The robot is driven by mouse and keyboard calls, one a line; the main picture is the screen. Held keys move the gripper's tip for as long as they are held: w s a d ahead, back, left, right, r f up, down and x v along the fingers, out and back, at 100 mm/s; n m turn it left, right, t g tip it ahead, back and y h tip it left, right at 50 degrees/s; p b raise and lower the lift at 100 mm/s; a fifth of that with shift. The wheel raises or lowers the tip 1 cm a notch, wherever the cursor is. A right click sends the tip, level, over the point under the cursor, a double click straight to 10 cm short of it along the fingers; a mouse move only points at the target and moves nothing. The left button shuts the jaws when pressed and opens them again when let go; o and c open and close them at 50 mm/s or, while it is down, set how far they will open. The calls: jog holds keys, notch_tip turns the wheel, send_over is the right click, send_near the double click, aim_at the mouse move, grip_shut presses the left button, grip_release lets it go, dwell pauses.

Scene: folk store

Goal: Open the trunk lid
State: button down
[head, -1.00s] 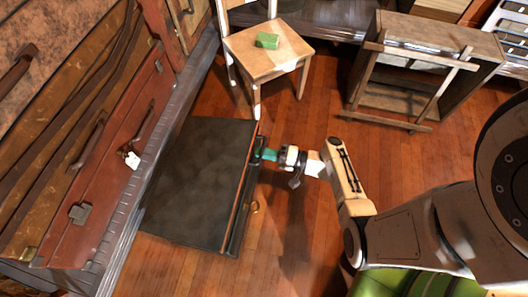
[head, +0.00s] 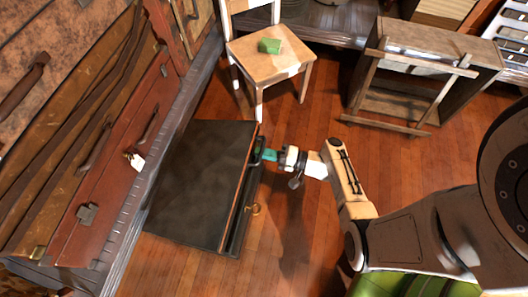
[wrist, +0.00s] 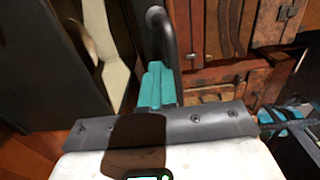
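The dark trunk stands on the wood floor. Its broad, worn black lid (head: 195,180) has a brown strip along its right edge. A dark gap shows between that edge and the trunk's right rim (head: 239,240), so the lid looks slightly raised. A brass ring-shaped fitting (head: 254,209) is at the right side. My gripper (head: 268,155), with teal fingertips, is at the trunk's right edge, near the far corner. In the wrist view, a teal finger (wrist: 158,87) is beside a dark curved bar (wrist: 160,30). I cannot tell whether it grips anything.
Stacked suitcases (head: 110,150) stand at the left, close to the trunk. A wooden frame (head: 400,95) is at the upper right.

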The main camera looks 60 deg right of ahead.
jog(key=shift+r, duration=0.1)
jog(key=shift+w+a+r+p, duration=0.1)
jog(key=shift+w+r+p, duration=0.1)
jog(key=shift+r+p, duration=0.4)
jog(key=shift+w+r+p, duration=0.15)
jog(key=shift+r+p, duration=0.35)
jog(key=shift+r, duration=0.1)
jog(key=shift+w+a+r+p, duration=0.1)
jog(key=shift+w+r+p, duration=0.15)
jog(key=shift+r+p, duration=0.35)
jog(key=shift+w+a+r+p, duration=0.1)
jog(key=shift+w+r+p, duration=0.1)
jog(key=shift+r+p, duration=0.35)
jog(key=shift+r, duration=0.15)
jog(key=shift+w+a+r+p, duration=0.1)
jog(key=shift+w+r+p, duration=0.15)
jog(key=shift+r+p, duration=0.25)
jog(key=shift+w+a+r+p, duration=0.1)
jog(key=shift+w+r+p, duration=0.2)
jog(key=shift+r, duration=0.25)
